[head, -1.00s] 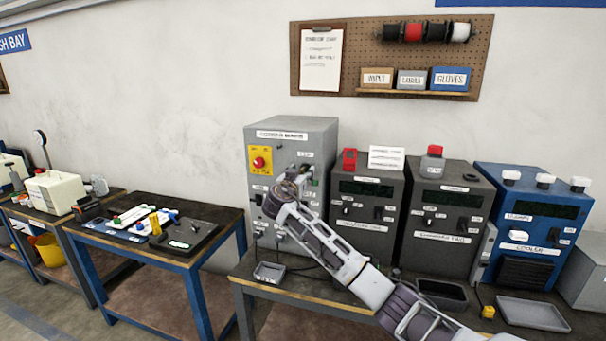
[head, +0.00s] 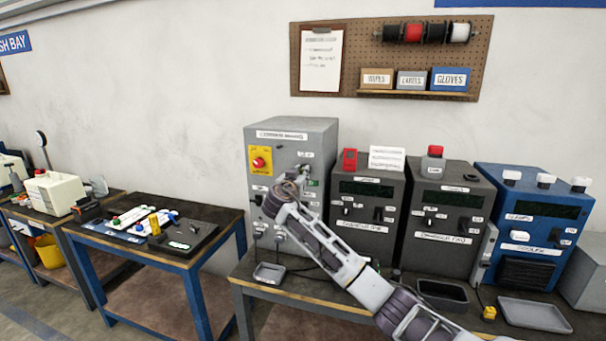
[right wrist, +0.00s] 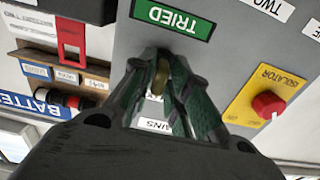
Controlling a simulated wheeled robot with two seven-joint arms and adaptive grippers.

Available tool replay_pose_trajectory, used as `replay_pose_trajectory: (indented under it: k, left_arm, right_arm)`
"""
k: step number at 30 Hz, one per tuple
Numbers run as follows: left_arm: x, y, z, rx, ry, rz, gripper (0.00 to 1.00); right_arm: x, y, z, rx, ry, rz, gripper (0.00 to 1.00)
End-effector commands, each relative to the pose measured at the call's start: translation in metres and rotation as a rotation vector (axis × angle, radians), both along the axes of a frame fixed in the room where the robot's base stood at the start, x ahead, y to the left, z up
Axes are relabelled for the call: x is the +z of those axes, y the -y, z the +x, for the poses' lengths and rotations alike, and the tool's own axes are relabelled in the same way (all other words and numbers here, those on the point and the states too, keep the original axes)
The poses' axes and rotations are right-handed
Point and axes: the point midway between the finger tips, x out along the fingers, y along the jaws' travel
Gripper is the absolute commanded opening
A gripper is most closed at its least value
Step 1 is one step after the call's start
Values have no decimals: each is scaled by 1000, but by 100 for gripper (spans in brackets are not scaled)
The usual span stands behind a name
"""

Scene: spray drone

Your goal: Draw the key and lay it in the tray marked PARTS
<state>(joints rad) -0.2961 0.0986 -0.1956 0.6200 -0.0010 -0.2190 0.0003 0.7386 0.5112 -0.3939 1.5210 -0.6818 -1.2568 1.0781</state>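My right gripper (head: 301,176) is at the front of the grey cabinet (head: 290,128), below its top label. In the right wrist view, its dark green fingertips (right wrist: 161,72) come together around a small brass-coloured piece, which looks like the key (right wrist: 160,77). Most of the key is hidden between the fingers, and I cannot tell whether it is still in its lock. A small grey tray (head: 269,274) lies on the bench in front of the cabinet. No PARTS marking is readable on any tray. My left gripper is not in view.
A red isolator knob (head: 259,163) on a yellow plate is left of the gripper. Dark grey units (head: 369,200) stand close on the right. A dark tray (head: 443,294) and a wide grey tray (head: 533,315) lie further right on the bench.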

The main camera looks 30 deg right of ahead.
Motion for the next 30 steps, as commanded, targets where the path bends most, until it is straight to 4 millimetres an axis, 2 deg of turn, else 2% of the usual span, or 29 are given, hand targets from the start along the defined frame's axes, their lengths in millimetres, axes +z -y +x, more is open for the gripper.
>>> replay_pose_trajectory:
  k: [1,3,13,20,30]
  left_arm:
    - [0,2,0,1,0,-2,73]
    - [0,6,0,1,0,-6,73]
    - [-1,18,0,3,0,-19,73]
    - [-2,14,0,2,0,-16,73]
    - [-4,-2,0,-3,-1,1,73]
  right_arm:
    - [0,0,0,0,0,0,7]
    - [0,0,0,0,0,0,0]
    - [0,0,0,0,0,0,0]
    - [0,-4,-3,0,0,0,0]
    - [0,-10,-8,1,1,-1,0]
